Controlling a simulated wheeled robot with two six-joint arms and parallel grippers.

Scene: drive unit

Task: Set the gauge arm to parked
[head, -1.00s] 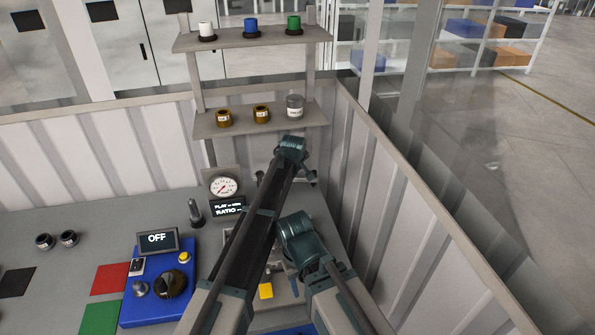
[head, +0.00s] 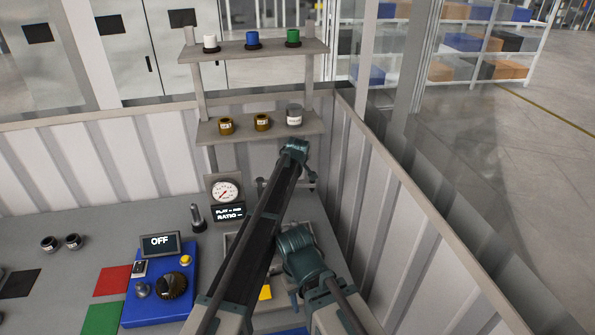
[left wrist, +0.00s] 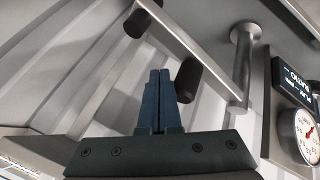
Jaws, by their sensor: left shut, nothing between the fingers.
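In the left wrist view, a pale grey bar, apparently the gauge arm (left wrist: 192,48), runs slantwise near a round grey post (left wrist: 242,60). It carries two black knobs, one nearer (left wrist: 188,80) and one farther (left wrist: 138,22). My left gripper (left wrist: 159,73) is shut and empty. Its fingertips appear just beside the nearer knob; I cannot tell whether they touch it. A white dial gauge (left wrist: 308,135) stands at the right edge there, and the same gauge (head: 223,191) shows in the head view.
A dark cylinder (head: 198,217) stands left of the gauge display (head: 229,212). A blue control box (head: 160,300) with an OFF screen (head: 160,245) sits farther left. A shelf (head: 215,132) with small pots rises behind. A ribbed wall (head: 385,215) closes the right side.

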